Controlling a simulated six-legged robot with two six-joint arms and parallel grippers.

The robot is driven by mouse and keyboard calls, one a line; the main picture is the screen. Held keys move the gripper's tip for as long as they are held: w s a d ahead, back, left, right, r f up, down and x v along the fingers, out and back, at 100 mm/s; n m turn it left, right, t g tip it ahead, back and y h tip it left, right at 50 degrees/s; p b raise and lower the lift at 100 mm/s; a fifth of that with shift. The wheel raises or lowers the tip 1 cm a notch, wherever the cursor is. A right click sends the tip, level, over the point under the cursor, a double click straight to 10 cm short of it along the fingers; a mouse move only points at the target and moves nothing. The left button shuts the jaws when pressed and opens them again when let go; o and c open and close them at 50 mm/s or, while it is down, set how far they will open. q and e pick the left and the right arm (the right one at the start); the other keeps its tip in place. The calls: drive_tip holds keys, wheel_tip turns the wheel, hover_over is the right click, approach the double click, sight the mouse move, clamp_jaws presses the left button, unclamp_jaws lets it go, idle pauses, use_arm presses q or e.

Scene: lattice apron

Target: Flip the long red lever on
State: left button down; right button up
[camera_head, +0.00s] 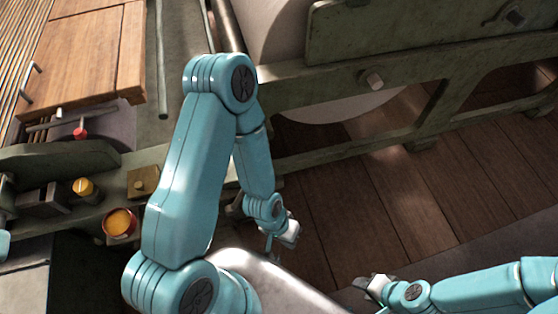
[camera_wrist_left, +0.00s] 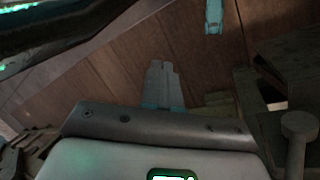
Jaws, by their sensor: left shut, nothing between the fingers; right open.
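A small red part (camera_head: 80,133) shows at the left of the head view, by the dark panel below the wooden cabinet. It may belong to the long red lever, but its full length and position are unclear. My left gripper (camera_head: 288,234) is far to its right, over the wooden floor, away from the panel. In the left wrist view its fingers (camera_wrist_left: 163,86) are together with nothing between them. My right gripper (camera_head: 371,285) is low at the bottom right, open and empty, far from the panel. No red lever shows in the left wrist view.
A red-rimmed round part with an orange face (camera_head: 119,222), a yellow knob (camera_head: 85,188) and a brass-coloured block (camera_head: 143,182) sit on the green bench at left. A green frame (camera_head: 350,85) crosses the back. The wooden floor (camera_head: 400,190) is clear at right.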

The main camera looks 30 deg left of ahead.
use_arm(q)
drive_tip(key=w+r+g+y+b, duration=0.25)
drive_tip(key=w+r, duration=0.25)
drive_tip(key=w, duration=0.4)
drive_tip(key=w+a+r+n+y+b, duration=0.1)
drive_tip(key=w+a+r+n+y, duration=0.1)
drive_tip(key=r, duration=0.6)
drive_tip(key=w+a+r+n+g+y+b, duration=0.1)
drive_tip(key=w+a+r+n+y, duration=0.1)
drive_tip(key=r, duration=0.7)
drive_tip(key=shift+w+a+r+n+y, duration=0.15)
drive_tip(key=shift+w+a+n+y, duration=0.15)
drive_tip(key=shift+w+a+y, duration=0.55)
use_arm(e)
wheel_tip(320, 180, down, 5)
drive_tip(key=shift+w+r, duration=0.1)
drive_tip(key=shift+w, duration=0.05)
use_arm(q)
drive_tip(key=shift+d, duration=0.15)
